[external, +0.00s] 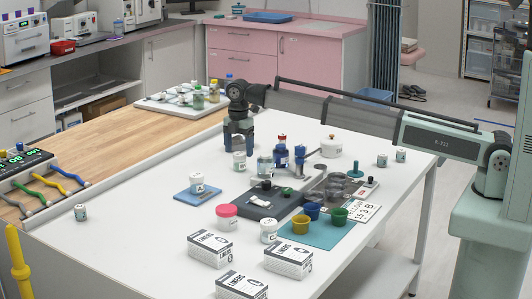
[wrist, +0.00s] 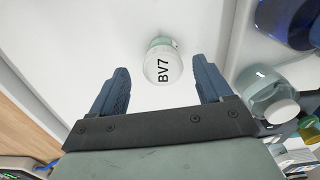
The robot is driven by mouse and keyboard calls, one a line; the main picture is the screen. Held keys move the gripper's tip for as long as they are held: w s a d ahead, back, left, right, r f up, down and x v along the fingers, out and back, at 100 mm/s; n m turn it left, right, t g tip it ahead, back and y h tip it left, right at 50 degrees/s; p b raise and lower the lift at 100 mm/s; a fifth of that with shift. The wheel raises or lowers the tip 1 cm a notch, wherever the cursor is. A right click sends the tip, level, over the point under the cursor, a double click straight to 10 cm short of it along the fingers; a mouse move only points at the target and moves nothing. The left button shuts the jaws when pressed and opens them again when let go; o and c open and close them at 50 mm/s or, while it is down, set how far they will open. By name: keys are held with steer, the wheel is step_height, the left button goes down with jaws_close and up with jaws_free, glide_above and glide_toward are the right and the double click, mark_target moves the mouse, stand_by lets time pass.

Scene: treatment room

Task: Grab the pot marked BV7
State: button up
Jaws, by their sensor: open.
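The pot marked BV7 (wrist: 163,66) is a small pale jar with a white lid, seen from above in the wrist view. Its black letters run sideways on the lid. It also shows in the external view as a small white pot (external: 239,162) standing upright on the white table. My gripper (wrist: 160,72) is open, with one dark blue finger on each side of the pot and a visible gap to both. In the external view my gripper (external: 238,147) points down above the pot. I cannot tell the exact height between fingertips and lid.
A clear jar with a white lid (wrist: 277,104) stands close on the right in the wrist view, with a blue jar (external: 282,156) beyond it. A blue mat (external: 183,195) with another white pot lies nearby. Bare table lies left of the BV7 pot.

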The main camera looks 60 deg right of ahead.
mark_target(240, 153)
steer(key=shift+s+f, duration=0.15)
steer(key=shift+f, duration=2.55)
steer(key=shift+c, duration=0.4)
steer(key=c, duration=1)
